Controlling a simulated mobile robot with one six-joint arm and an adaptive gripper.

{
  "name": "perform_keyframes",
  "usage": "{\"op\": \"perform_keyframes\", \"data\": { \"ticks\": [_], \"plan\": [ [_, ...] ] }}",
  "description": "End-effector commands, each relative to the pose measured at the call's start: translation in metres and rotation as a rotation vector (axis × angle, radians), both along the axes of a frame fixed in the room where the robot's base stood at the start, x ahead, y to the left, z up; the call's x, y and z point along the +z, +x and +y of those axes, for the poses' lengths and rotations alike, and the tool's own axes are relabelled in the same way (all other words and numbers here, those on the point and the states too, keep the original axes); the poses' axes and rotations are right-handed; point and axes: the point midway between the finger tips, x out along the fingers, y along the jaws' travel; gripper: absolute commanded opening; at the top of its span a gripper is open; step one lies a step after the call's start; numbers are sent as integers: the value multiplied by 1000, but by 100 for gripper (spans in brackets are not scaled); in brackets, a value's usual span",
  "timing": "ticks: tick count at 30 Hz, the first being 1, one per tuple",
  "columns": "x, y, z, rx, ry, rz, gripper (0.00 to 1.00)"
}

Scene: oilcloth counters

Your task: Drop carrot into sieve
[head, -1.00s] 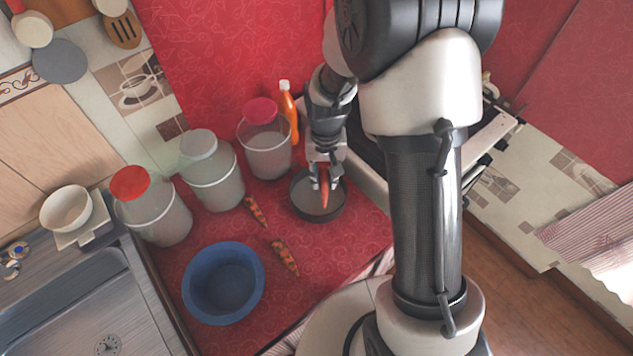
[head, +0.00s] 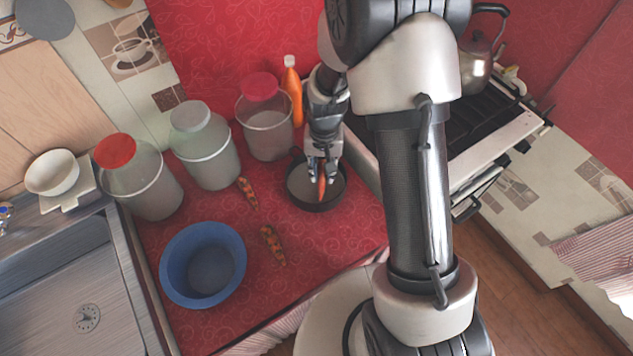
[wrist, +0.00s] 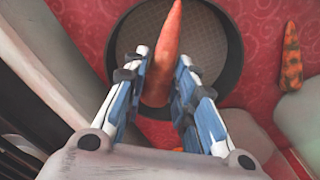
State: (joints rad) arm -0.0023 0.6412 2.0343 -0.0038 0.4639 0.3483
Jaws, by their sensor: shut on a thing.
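My gripper (head: 321,176) is shut on an orange carrot (wrist: 164,50), which shows between the two fingers in the wrist view. The carrot (head: 321,187) points down over the sieve in the head view. The sieve (head: 342,198) is a round, dark-rimmed pan with a grey mesh bottom on the red counter. In the wrist view the sieve's mesh (wrist: 205,45) lies behind the carrot and fingers. I cannot tell whether the carrot's tip touches the mesh.
Two mottled orange-and-dark carrots (head: 247,192) (head: 273,245) lie left of the sieve. A blue bowl (head: 170,270) stands at front left. Lidded jars (head: 207,160) and an orange bottle (head: 292,90) stand behind. A stove (head: 490,125) is at right. Red counter is clear in front of the sieve.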

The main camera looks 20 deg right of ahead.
Motion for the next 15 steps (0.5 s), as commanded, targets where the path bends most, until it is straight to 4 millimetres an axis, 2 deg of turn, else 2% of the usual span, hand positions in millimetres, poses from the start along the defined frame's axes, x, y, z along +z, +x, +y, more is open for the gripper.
{"op": "perform_keyframes", "data": {
  "ticks": [3,10,11,15],
  "plan": [
    [-8,0,0,0,0,0,4],
    [-7,0,0,0,0,-1,4],
    [-7,0,0,0,0,0,27],
    [-7,0,0,0,0,0,36]
  ]
}}
